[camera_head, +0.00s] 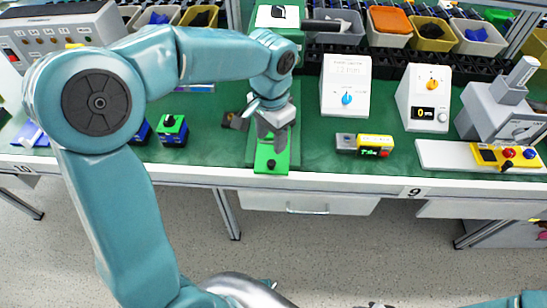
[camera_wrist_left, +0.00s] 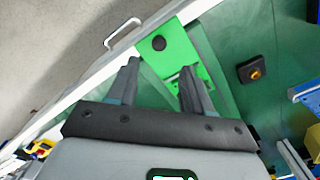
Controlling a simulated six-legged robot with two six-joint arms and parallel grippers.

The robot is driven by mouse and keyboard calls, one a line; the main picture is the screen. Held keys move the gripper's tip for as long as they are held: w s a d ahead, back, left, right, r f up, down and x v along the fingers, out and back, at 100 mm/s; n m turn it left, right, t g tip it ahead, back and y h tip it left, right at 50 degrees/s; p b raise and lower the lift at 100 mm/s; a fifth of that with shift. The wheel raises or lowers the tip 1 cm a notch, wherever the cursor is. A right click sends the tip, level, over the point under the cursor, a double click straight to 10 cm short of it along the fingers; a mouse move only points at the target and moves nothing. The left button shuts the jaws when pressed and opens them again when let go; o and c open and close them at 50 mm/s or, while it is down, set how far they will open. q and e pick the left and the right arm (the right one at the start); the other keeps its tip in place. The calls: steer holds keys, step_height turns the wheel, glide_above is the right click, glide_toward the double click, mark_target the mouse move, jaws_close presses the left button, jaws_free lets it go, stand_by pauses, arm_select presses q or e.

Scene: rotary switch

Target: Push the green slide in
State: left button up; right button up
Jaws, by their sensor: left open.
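The green slide (camera_head: 266,167) is a flat bright green plate with a small black knob, at the front edge of the green-topped bench. It also shows in the left wrist view (camera_wrist_left: 181,48), its knob towards the bench edge. My left gripper (camera_head: 272,137) is over the slide from above, fingers pointing down. In the left wrist view my left gripper (camera_wrist_left: 160,68) has its fingers apart with nothing held, one on each side of the slide in the picture. I cannot tell whether a finger touches it. The slide's back part is partly hidden by the gripper. My right gripper does not show.
A black-green block (camera_head: 172,131) is at left. Coloured bins line the back.

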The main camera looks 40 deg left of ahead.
mark_target(271, 162)
arm_select(q)
steer(key=f, duration=0.8)
steer(key=shift+s+d+f+b, duration=0.1)
steer(key=shift+s+f+b, duration=0.1)
steer(key=shift+f+b, duration=0.2)
steer(key=shift+w, duration=0.1)
jaws_close()
